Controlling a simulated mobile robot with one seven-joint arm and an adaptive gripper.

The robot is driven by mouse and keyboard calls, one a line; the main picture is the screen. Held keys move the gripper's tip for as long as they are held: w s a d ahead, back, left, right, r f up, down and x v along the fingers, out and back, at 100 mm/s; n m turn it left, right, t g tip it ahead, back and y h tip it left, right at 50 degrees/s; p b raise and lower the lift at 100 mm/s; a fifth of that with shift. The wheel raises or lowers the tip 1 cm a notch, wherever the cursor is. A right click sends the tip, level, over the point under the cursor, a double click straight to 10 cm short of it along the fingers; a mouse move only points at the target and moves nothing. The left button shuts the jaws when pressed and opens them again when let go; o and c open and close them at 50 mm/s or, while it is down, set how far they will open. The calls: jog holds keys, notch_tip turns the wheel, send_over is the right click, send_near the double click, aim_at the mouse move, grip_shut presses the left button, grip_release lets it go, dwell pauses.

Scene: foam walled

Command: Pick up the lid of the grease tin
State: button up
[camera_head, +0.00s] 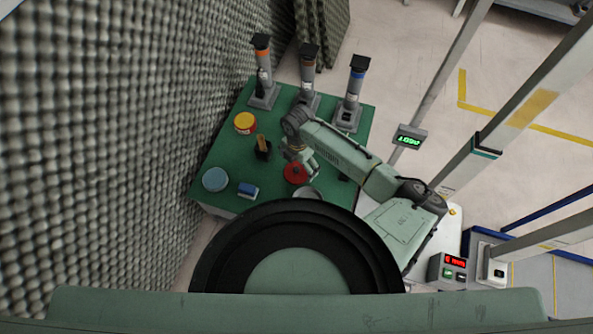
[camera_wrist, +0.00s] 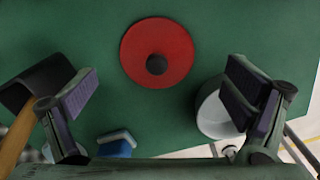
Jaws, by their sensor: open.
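A round red lid with a black knob in its middle lies on the green table top, seen in the head view (camera_head: 295,173) and near the top middle of the wrist view (camera_wrist: 135,62). I cannot tell whether anything is under it. My gripper (camera_head: 300,163) is above the table close to the lid. In the wrist view its two fingers (camera_wrist: 163,95) are wide apart with nothing between them, and the lid shows beyond them. A pale round open container (camera_wrist: 212,112) stands beside the lid, partly hidden by the right finger; it also shows in the head view (camera_head: 308,190).
A foam wall (camera_head: 100,130) borders the left.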

aim_at(296, 169)
jog(key=shift+w+a+f, duration=0.1)
jog(key=shift+a+f, duration=0.05)
jog(key=shift+f, duration=1.65)
grip_shut()
